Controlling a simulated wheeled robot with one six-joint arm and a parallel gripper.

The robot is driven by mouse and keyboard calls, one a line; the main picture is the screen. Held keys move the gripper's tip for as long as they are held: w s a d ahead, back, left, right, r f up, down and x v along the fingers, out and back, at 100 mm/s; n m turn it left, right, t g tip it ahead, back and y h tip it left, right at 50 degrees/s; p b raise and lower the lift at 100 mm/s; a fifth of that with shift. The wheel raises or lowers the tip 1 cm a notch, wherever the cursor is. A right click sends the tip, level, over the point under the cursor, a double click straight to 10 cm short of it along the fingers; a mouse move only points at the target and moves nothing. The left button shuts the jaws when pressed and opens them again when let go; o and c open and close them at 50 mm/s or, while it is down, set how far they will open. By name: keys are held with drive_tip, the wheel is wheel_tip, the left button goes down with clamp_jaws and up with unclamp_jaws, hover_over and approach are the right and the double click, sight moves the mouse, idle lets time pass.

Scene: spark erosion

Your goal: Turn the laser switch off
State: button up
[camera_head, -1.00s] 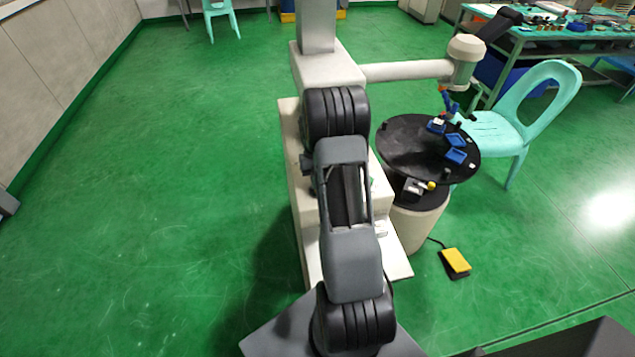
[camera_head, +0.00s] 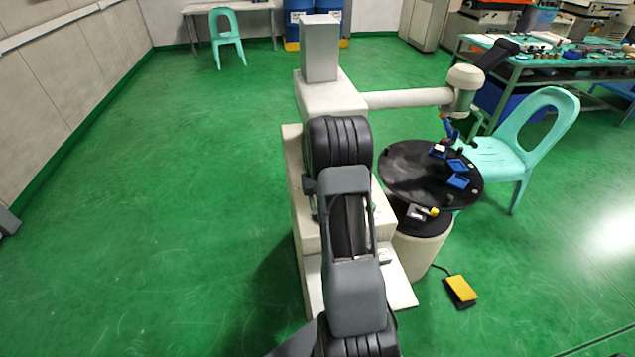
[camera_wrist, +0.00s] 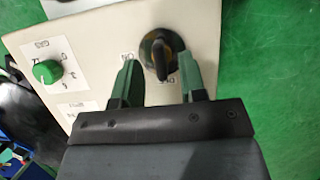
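The laser switch (camera_wrist: 161,50) is a black rotary knob with an orange mark, mounted on a pale panel (camera_wrist: 105,33) in the wrist view. ON and OFF labels sit beside it, ON to its left and OFF below it. The knob's ridge runs roughly up and down in the picture, its lower end near the OFF label. My gripper (camera_wrist: 164,70) is open. Its two green fingers stand on either side of the knob's lower part, with gaps on both sides. Whether the fingertips reach the knob's depth is unclear. In the head view my arm hides the switch and gripper.
A green knob (camera_wrist: 46,71) with its own label sits left on the same panel. In the head view, the white machine (camera_head: 335,97) has a round black table (camera_head: 405,178) at its right. A turquoise chair (camera_head: 510,150) and yellow pedal (camera_head: 461,288) stand right; the left floor is clear.

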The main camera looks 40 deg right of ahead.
drive_tip(key=v, duration=1.1)
drive_tip(key=shift+r, duration=0.25)
drive_tip(key=shift+w, duration=0.1)
